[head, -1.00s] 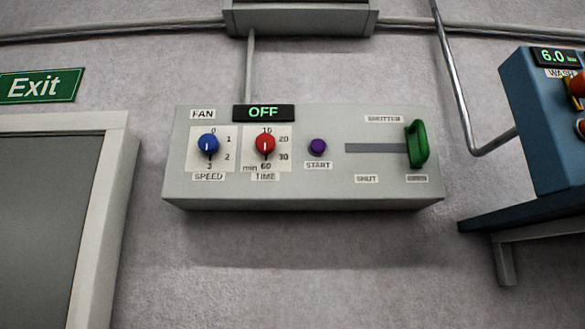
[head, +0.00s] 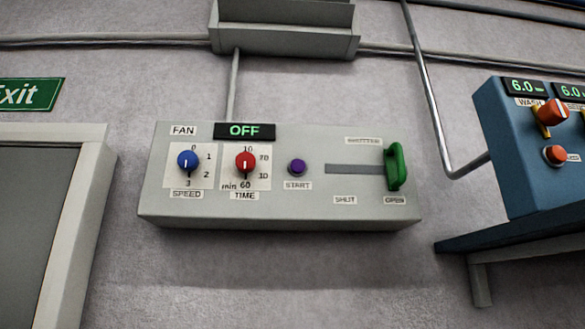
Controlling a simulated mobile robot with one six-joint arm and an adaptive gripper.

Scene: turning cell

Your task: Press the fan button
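The purple round button (head: 297,167) sits mid-panel above a START label. My gripper is not in view, and nothing covers the button.
A blue wash box (head: 500,165) with 6.0 displays and orange controls stands on a dark shelf (head: 475,241) at the right. A door frame (head: 85,200) and green exit sign (head: 30,94) are at the left. Conduit and a trunking box (head: 285,35) run above.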

